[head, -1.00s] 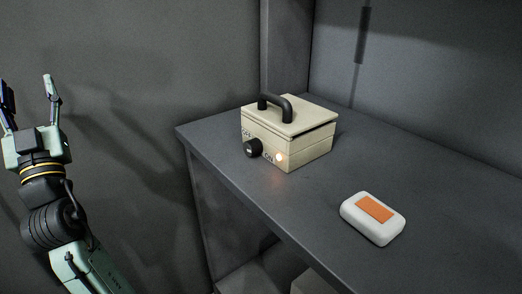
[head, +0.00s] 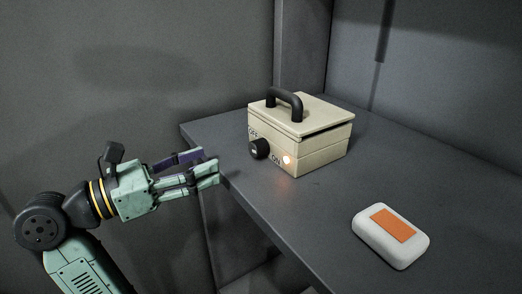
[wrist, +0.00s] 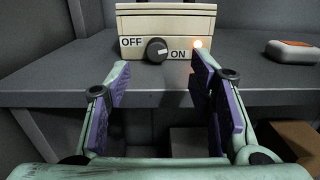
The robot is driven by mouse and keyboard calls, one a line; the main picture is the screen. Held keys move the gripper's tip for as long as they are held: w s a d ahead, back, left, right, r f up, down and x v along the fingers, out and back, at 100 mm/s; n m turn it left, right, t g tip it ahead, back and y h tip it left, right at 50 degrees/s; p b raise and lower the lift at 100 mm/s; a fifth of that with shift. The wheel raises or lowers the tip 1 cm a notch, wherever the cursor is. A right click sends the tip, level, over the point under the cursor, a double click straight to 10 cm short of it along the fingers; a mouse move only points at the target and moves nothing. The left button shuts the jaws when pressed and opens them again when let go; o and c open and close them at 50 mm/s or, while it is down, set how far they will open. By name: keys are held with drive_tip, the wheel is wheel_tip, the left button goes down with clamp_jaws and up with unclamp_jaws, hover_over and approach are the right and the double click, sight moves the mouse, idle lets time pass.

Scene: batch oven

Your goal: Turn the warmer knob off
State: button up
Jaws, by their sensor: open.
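The warmer (head: 310,140) is a cream box with a black handle on its lid, standing on a dark grey shelf. Its black knob (head: 259,149) is on the front face, between the OFF and ON labels. In the wrist view the knob (wrist: 157,50) has a light mark that points toward ON. A small lamp (head: 287,160) beside ON glows. My gripper (head: 211,164) is open and empty, just off the shelf's front edge, left of the knob and apart from it. In the wrist view the knob appears beyond and between the fingers.
A white rounded box with an orange top patch (head: 392,235) lies on the shelf (head: 330,205) to the right of the warmer. Grey walls stand behind. The shelf around the warmer's front is clear. A brown box (wrist: 300,140) shows low at right in the wrist view.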

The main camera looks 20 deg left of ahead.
sight(252, 149)
drive_tip(key=shift+y, duration=0.3)
drive_tip(key=x, duration=0.3)
drive_tip(key=p+x, duration=0.1)
drive_tip(key=x, duration=0.3)
drive_tip(key=p+x, duration=0.1)
drive_tip(key=x, duration=0.2)
drive_tip(key=shift+w+d+f, duration=0.15)
drive_tip(key=shift+w+f, duration=0.25)
drive_tip(key=shift+c, duration=0.4)
